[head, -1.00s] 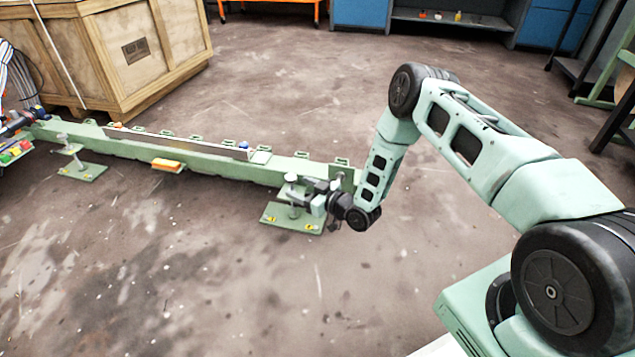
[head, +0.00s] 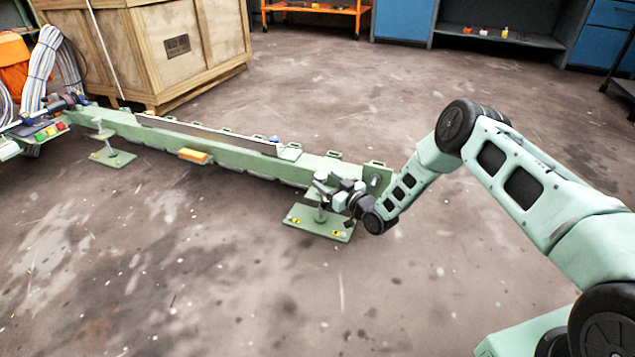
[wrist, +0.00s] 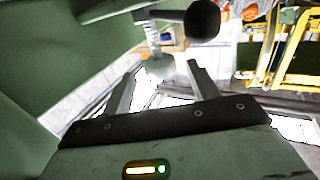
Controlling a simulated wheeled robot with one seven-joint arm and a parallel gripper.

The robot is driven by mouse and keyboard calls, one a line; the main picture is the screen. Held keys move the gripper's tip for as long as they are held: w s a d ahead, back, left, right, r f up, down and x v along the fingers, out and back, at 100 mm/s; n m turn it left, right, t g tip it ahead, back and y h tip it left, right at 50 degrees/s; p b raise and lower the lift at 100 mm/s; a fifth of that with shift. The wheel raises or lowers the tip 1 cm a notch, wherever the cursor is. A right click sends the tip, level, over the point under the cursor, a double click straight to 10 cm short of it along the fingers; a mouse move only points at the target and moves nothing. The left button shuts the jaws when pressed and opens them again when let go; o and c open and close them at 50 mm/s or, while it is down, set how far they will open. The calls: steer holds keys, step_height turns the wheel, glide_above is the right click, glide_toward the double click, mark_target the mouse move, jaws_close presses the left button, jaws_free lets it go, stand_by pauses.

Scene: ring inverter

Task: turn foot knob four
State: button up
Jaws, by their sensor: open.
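The near foot of the green beam has a flat plate (head: 318,226) with yellow marks and an upright post in the head view. My gripper (head: 330,188) is beside the top of this post, close to the beam's right end; its fingers are small and partly mixed with the foot there. In the wrist view my gripper (wrist: 160,75) is open, with two spread grey fingers. A black ball knob (wrist: 203,20) shows above the right finger. A pale round end (wrist: 160,66) shows between the fingertips, below a threaded rod (wrist: 152,38). I cannot tell which knob is number four.
The long green beam (head: 225,157) runs leftward to a second foot (head: 112,157). A wooden crate (head: 175,55) stands behind its left end, with cables and a panel at far left. The floor in front is clear.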

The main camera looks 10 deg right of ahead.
mark_target(316, 174)
steer(key=b+x, duration=0.2)
steer(key=x, duration=0.2)
steer(key=shift+a+f, duration=0.1)
steer(key=shift+f, duration=0.05)
steer(key=shift+w+a, duration=0.25)
steer(key=shift+w, duration=0.3)
steer(key=c, duration=1)
